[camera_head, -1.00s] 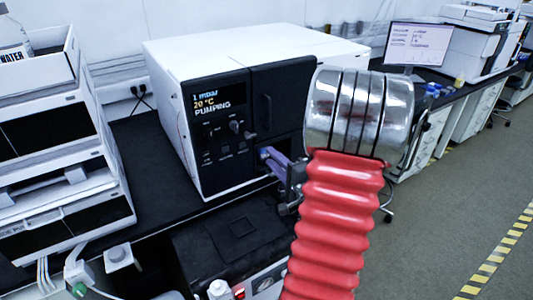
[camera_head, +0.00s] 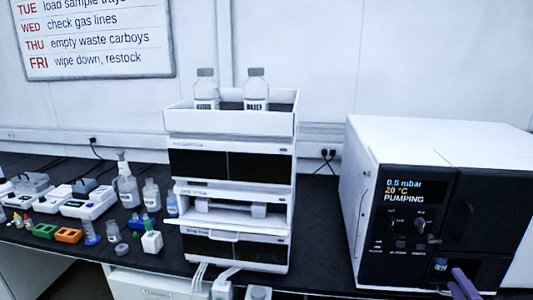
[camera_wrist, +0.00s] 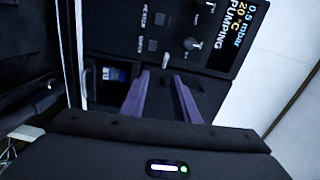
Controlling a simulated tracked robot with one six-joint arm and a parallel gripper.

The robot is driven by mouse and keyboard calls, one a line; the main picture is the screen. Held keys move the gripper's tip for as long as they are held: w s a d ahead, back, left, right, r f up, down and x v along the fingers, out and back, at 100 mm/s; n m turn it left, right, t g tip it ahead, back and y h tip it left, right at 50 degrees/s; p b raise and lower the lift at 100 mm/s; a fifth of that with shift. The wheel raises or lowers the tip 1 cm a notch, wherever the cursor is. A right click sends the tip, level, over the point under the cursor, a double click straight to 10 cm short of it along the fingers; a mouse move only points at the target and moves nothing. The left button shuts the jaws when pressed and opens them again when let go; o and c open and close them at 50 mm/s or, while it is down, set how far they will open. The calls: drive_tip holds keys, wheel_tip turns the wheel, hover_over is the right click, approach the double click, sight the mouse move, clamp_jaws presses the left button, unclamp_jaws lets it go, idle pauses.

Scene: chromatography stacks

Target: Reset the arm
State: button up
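My gripper (camera_head: 463,284) shows at the lower right edge of the head view, with its purple fingers near the lower front of the white and black machine (camera_head: 404,220). In the wrist view my gripper (camera_wrist: 162,78) has two purple fingers apart, with nothing seen between them. They point at the machine's dark front panel (camera_wrist: 150,22). A small recess (camera_wrist: 98,92) in that panel, left of the fingers, holds something with a blue and white label (camera_wrist: 114,74). The machine's display (camera_head: 416,191) reads 0.5 mbar, 20 °C, PUMPING. Most of my arm is out of view.
A stacked white instrument (camera_head: 232,168) with two bottles in its top tray stands mid-bench. Bottles (camera_head: 128,190), coloured racks (camera_head: 68,235) and small devices (camera_head: 88,205) crowd the bench at left. Bare dark bench (camera_head: 322,225) lies between stack and machine.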

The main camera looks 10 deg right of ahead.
drive_tip(key=s+d+f+n+g+h, duration=0.1)
drive_tip(key=s+d+f+n+g, duration=0.1)
drive_tip(key=s+f+n+g, duration=0.7)
drive_tip(key=a+r+n+y, duration=0.2)
drive_tip(key=a+r+n, duration=0.2)
drive_tip(key=a, duration=1)
drive_tip(key=a+r+n+g+y, duration=0.1)
drive_tip(key=a+r+n, duration=0.3)
drive_tip(key=a, duration=1)
drive_tip(key=a+r+n+g+y, duration=0.1)
drive_tip(key=a+r+n+y, duration=0.2)
drive_tip(key=a+r, duration=0.5)
drive_tip(key=a+n, duration=0.1)
drive_tip(key=a, duration=0.5)
drive_tip(key=shift+w+a+r, duration=0.25)
drive_tip(key=shift+w+r, duration=0.05)
drive_tip(key=shift+w, duration=0.05)
